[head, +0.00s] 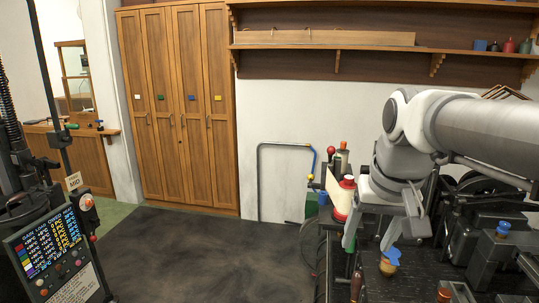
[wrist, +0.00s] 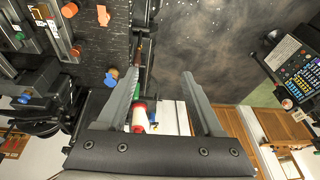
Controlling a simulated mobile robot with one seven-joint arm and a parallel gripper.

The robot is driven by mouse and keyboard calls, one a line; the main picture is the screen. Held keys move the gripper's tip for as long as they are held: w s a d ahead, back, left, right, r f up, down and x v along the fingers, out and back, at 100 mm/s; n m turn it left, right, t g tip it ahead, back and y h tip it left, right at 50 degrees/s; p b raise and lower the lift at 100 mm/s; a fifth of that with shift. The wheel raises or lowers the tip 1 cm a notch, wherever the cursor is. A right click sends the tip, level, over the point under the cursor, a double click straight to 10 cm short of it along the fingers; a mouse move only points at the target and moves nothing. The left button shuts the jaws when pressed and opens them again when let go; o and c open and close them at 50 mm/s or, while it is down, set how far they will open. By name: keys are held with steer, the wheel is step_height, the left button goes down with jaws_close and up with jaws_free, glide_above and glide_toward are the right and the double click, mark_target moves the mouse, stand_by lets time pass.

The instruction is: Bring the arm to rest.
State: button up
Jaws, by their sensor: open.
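My arm comes in from the right of the head view, bent, with its wrist pointing down. My gripper (head: 369,243) is open above the black machine bench at the lower right. Its two grey fingers also show apart in the wrist view (wrist: 163,76), with nothing held between them. A red-and-white bottle (head: 345,198) stands close behind the left finger in the head view. A brass knob with a blue top (head: 390,262) is just below the right finger; I cannot tell whether they touch.
The black machine (head: 480,215) fills the lower right. A control panel (head: 55,250) with a lit screen stands at lower left. A wooden shelf (head: 380,47) runs along the wall above the arm. Dark floor (head: 200,250) lies open between, before the wooden lockers (head: 180,100).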

steer(key=s+a+f+n+t, duration=0.1)
steer(key=s+a+f+t, duration=0.1)
steer(key=s+f, duration=0.4)
steer(key=s, duration=0.5)
steer(key=shift+s+a+f+n, duration=0.15)
steer(key=shift+s+f+n, duration=0.1)
steer(key=shift+s+n, duration=0.05)
stand_by(0.4)
steer(key=shift+c, duration=1.4)
steer(key=shift+d, duration=0.2)
